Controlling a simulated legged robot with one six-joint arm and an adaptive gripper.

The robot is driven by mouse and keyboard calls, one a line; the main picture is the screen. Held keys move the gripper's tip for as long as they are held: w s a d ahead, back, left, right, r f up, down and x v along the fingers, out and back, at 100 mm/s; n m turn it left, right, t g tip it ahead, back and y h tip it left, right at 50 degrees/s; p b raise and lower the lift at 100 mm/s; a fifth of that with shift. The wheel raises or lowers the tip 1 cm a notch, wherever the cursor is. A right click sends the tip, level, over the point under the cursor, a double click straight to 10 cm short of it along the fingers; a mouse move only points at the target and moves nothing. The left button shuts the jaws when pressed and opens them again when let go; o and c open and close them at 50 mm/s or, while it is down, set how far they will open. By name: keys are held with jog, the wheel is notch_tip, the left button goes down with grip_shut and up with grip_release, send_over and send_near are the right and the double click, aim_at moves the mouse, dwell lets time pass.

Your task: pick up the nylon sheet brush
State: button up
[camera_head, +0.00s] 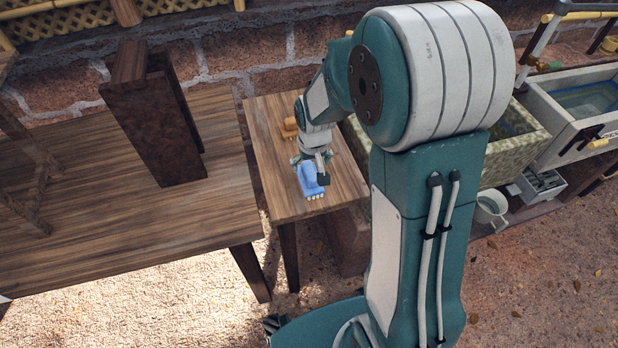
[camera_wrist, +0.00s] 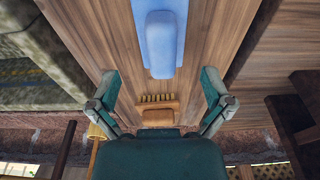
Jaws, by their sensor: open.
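Two brush-like things lie on the small wooden table (camera_head: 341,187). One is blue (camera_head: 308,178), with pale bristle-like tufts at its near end; it also shows in the wrist view (camera_wrist: 160,42), its top cut off by the picture edge. The other is a brown wooden brush (camera_head: 290,128) farther back, with yellowish tufts in the wrist view (camera_wrist: 158,114). No label shows which is the nylon sheet brush. My gripper (camera_head: 315,164) is over the table, partly covering the blue one in the head view. Its fingers (camera_wrist: 160,86) are wide apart with nothing held.
A larger wooden table (camera_head: 110,240) with a dark upright block (camera_head: 160,130) stands to the left. A stone basin (camera_head: 515,145) and a trough (camera_head: 580,105) stand to the right. A brick wall (camera_head: 220,68) runs behind. The small table's front is clear.

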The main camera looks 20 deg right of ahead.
aim_at(309, 170)
jog(key=f, duration=0.2)
jog(key=w+f, duration=0.1)
jog(key=f, duration=0.2)
jog(key=shift+a+f, duration=0.15)
jog(key=c, duration=1.1)
jog(key=shift+s, duration=0.1)
